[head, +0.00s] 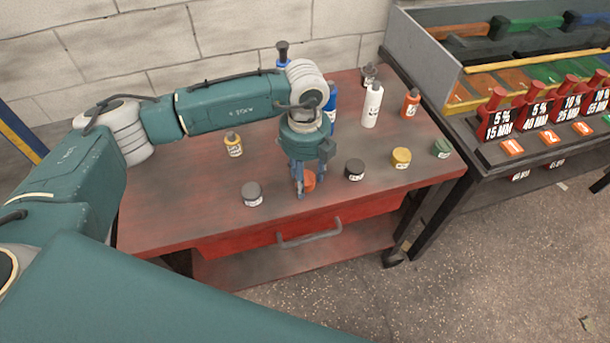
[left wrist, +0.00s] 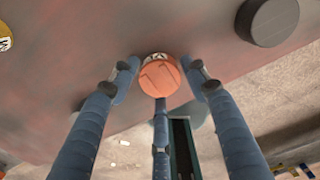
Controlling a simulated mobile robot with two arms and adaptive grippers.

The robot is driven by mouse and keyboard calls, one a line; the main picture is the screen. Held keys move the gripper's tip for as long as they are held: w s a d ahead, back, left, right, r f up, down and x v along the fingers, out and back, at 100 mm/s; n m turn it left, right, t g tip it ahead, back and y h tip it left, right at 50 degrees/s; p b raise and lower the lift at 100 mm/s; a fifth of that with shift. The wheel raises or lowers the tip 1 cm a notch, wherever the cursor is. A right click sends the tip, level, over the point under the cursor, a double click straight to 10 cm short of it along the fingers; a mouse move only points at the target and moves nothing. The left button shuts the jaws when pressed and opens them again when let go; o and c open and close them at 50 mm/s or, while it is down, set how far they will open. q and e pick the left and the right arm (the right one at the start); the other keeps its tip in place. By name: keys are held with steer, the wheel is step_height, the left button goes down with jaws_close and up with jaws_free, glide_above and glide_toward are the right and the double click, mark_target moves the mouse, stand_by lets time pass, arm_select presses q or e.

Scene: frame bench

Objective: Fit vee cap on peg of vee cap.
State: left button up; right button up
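An orange round cap or jar (left wrist: 160,75) with raised lines on its top sits between the three fingertips of my left gripper (left wrist: 159,78) in the left wrist view. Small gaps show between the fingertips and its side, so the gripper looks open around it. In the head view the left gripper (head: 301,190) points down at the front of the red bench, and the orange piece (head: 309,181) shows partly behind its fingers. I cannot make out which piece is the vee cap, and no peg is clearly visible. My right gripper is not in view.
A sorting rack (head: 420,60) stands at right.

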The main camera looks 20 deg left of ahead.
arm_select(q)
steer(key=shift+o, duration=0.6)
steer(key=shift+r, duration=0.1)
step_height(320, 180, up, 12)
stand_by(0.5)
